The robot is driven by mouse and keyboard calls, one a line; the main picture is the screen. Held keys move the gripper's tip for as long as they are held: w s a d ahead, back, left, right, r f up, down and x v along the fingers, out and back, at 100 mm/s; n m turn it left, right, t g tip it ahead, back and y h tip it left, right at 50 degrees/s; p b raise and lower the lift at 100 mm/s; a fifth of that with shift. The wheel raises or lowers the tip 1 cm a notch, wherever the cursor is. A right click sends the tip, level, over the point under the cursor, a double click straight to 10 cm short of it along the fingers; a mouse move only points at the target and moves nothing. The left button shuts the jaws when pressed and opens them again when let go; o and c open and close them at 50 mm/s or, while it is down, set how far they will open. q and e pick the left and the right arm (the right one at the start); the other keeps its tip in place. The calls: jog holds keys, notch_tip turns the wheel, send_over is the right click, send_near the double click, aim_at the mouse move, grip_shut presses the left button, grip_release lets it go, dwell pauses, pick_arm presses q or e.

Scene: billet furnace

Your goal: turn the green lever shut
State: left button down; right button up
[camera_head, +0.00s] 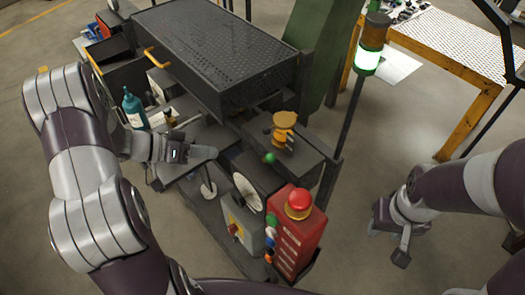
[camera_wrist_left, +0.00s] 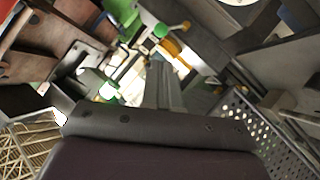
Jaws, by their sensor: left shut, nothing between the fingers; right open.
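The lever's green ball knob (camera_head: 270,158) shows in the head view, just below and left of a yellow valve body (camera_head: 285,128) on a dark box. In the left wrist view the green knob (camera_wrist_left: 160,30) and the yellow part (camera_wrist_left: 172,46) are beyond my fingertips. The lever's arm is too small to make out. My left gripper (camera_head: 212,153) is shut and empty, left of the knob and apart from it; its closed fingers show in the wrist view (camera_wrist_left: 158,68). My right gripper (camera_head: 397,240) is open and empty over the floor at right, far from the lever.
A red box with a red dome button (camera_head: 298,203) and a grey switch box (camera_head: 240,225) stand in front of the valve. A large dark textured block (camera_head: 215,50) lies behind. A teal bottle (camera_head: 133,108) is at left. Open floor lies at right.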

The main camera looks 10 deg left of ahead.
pick_arm(q)
jog(key=n, duration=0.1)
jog(key=p, duration=0.4)
send_near(266, 158)
jog(key=shift+n, duration=0.3)
jog(key=x, duration=0.5)
jog(key=shift+w+d+f, duration=0.15)
jog(key=shift+w+d, duration=0.1)
jog(key=shift+d, duration=0.05)
jog(key=shift+w+d+f, duration=0.25)
jog(key=shift+d+f, duration=0.1)
